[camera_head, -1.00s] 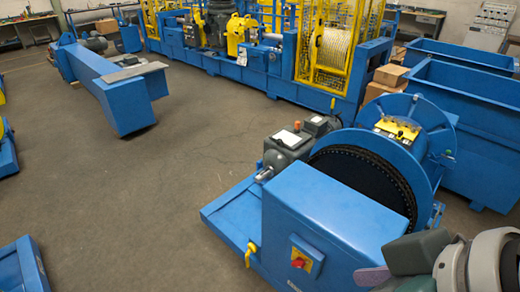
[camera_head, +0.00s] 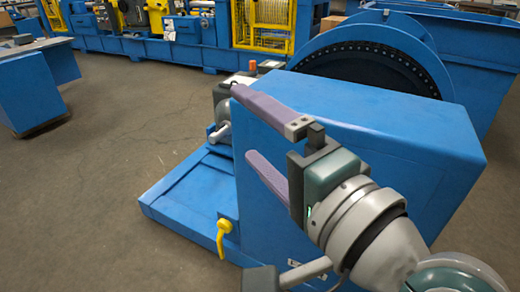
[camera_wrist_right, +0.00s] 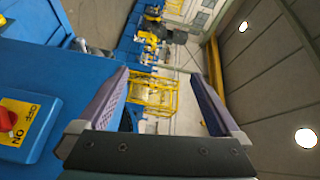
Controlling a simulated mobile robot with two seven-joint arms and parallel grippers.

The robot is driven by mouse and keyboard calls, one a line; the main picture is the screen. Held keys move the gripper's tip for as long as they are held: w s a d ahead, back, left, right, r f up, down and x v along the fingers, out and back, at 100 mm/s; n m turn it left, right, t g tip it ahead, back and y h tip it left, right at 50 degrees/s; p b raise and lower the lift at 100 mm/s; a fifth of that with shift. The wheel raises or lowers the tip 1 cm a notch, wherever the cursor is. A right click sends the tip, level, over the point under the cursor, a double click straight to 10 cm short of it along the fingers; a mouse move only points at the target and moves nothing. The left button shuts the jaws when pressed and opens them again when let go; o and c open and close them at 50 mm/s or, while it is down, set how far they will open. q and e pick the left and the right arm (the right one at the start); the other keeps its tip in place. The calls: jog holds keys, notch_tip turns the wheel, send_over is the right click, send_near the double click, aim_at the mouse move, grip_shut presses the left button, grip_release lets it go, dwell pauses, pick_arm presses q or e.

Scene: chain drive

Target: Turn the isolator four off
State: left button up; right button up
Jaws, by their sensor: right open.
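An isolator, a red knob (camera_wrist_right: 7,119) on a yellow plate (camera_wrist_right: 29,112) marked OFF and ON, shows at the left edge of the right wrist view, partly cut off. Its knob's setting and number cannot be read. It sits on the blue cabinet (camera_head: 400,150); in the head view it is hidden behind my right gripper and arm. My right gripper (camera_head: 243,123) is open and empty, with purple fingers wide apart beside the cabinet's front face. In the right wrist view the isolator lies left of the gripper's fingers (camera_wrist_right: 160,82), outside the gap. My left gripper is not in view.
A yellow lever valve (camera_head: 222,235) sticks out at the cabinet's lower left corner. A large blue drum (camera_head: 400,38) stands behind the cabinet. A blue base plate (camera_head: 185,200) extends left, and the floor (camera_head: 100,190) beyond is clear.

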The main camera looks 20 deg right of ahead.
jog(key=d+f+m+h+b, duration=0.4)
jog(key=f+m+h+b, duration=0.15)
jog(key=f+b, duration=0.6)
jog(key=s+d+f+m+h+b, duration=0.1)
jog(key=d+f+m+h+b, duration=0.3)
jog(key=f+m+b, duration=0.5)
jog(key=d+f+m+h+b, duration=0.4)
jog(key=f+h+b, duration=0.1)
jog(key=f+b, duration=0.8)
pick_arm(q)
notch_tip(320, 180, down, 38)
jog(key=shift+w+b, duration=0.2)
jog(key=shift+b, duration=0.1)
pick_arm(e)
jog(key=f+x, duration=0.1)
jog(key=x, duration=0.8)
jog(key=shift+w, duration=0.2)
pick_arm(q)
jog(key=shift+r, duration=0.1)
pick_arm(e)
jog(key=shift+d+r, duration=0.1)
jog(key=shift+d, duration=0.05)
jog(key=shift+c, duration=0.2)
